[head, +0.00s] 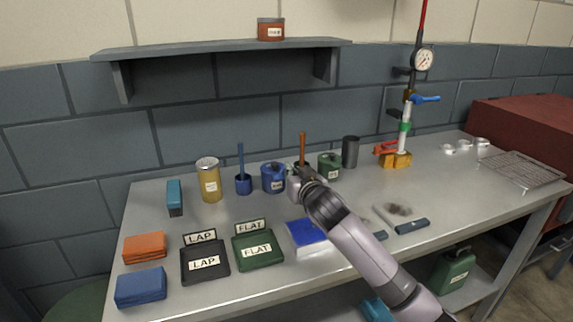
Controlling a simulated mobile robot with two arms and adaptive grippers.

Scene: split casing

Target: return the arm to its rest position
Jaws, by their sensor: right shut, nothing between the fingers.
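My right arm reaches in from the bottom right in the head view. Its gripper (296,183) is over the workbench (230,214), close to a small container with an upright orange-brown handle (303,147). The gripper is shut and empty; its fingertips are small and partly hidden by the wrist. I cannot tell whether it touches the container behind it. A blue-topped block (306,232) lies just below the gripper, partly covered by my arm. My left gripper is not in view.
Along the back stand a yellow can (209,181), a blue jar (273,178), a green jar (329,166) and a dark cylinder (350,152). LAP (205,263) and FLAT (258,250) pads lie in front. A gauge post (407,120) rises at right, near a wire rack (524,170).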

